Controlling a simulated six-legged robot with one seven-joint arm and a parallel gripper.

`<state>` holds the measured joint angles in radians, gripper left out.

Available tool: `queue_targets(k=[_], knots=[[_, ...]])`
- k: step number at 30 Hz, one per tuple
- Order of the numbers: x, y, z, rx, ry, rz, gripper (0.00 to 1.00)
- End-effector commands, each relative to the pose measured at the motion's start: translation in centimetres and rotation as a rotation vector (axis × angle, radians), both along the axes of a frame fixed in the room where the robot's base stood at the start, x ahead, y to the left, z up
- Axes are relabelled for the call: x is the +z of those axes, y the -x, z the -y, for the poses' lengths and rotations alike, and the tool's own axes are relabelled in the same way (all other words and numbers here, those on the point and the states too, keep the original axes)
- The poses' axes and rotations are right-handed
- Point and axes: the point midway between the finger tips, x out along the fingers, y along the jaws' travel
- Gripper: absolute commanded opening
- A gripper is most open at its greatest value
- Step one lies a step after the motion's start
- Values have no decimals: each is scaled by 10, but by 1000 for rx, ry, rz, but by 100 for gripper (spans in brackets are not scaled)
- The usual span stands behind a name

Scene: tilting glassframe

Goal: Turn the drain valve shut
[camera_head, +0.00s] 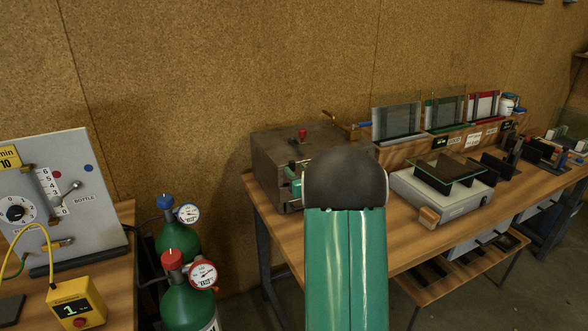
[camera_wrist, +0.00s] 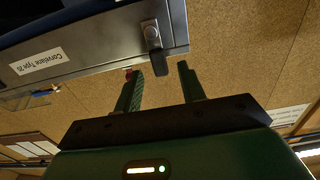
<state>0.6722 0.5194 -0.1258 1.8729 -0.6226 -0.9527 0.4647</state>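My gripper (camera_wrist: 160,80) is open in the wrist view, with two dark green fingers apart and nothing between them. A small red part (camera_wrist: 128,73) shows beside the left finger, mostly hidden. A grey-brown box (camera_head: 270,160) on the bench has a red knob (camera_head: 302,133) on top. I cannot tell which is the drain valve.
Glass-plate holders (camera_head: 398,120) and a grey device (camera_head: 440,195) with a wooden block stand on the wooden bench (camera_head: 410,250). A cork-like wall (camera_head: 220,60) is behind.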

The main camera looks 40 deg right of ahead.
Motion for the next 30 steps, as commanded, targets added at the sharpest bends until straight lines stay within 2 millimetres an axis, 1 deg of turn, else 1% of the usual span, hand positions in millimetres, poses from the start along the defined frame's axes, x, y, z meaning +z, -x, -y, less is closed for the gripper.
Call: queue_targets(k=[1,3,6,14,15,17,18,21,30], knots=[[0,-7,2,0,0,1,40],[0,-14,4,-1,0,0,40],[0,-21,5,-1,-1,0,40],[0,-22,4,-1,0,0,40],[0,-22,4,-1,0,0,36],[0,-22,4,-1,0,0,24],[0,-22,5,-1,0,0,16],[0,-22,5,-1,0,0,0],[0,-21,6,-1,-20,6,0]])
